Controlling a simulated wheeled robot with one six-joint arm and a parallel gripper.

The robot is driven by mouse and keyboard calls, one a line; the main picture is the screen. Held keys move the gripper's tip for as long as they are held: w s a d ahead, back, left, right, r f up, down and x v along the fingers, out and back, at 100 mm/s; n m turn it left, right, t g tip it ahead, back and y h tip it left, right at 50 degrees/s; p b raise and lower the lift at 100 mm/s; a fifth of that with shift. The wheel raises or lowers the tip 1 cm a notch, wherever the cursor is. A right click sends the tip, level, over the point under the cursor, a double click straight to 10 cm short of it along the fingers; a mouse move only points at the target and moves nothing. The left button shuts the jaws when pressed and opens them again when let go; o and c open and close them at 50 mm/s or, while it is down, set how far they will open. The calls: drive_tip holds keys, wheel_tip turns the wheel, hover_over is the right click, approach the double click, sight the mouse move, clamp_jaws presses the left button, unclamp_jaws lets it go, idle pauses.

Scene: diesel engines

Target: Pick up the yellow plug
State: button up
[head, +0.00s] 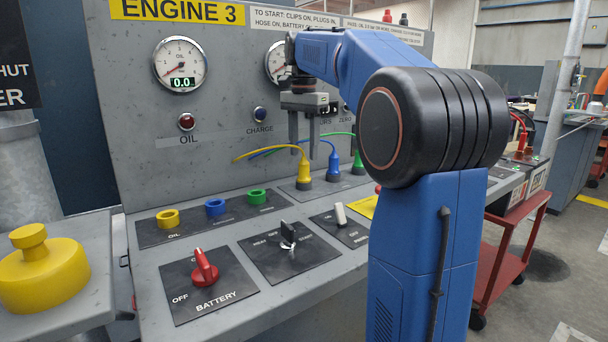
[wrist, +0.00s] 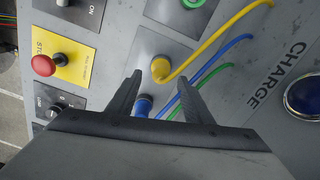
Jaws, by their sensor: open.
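The yellow plug (head: 304,173) stands upright on a dark base on the sloping console, with a yellow cable curving off to the left. It also shows in the wrist view (wrist: 160,69), just beyond the gap between the fingertips. My gripper (head: 303,150) is open and empty, fingers pointing down above the yellow plug. In the wrist view its two fingers (wrist: 160,82) are spread apart. I cannot tell whether either finger touches the plug or cable.
A blue plug (head: 333,166) and a green plug (head: 358,158) stand close to the right, with cables. Yellow (head: 168,218), blue (head: 215,208) and green (head: 257,197) sockets sit front left. A red battery switch (head: 205,268) is nearer. The gauge panel (head: 220,110) rises behind.

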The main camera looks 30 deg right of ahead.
sight(304, 161)
drive_tip(key=shift+w+d+f, duration=0.1)
drive_tip(key=shift+f, duration=1.45)
drive_tip(key=shift+w+d+f, duration=0.1)
drive_tip(key=shift+f, duration=1.45)
clamp_jaws()
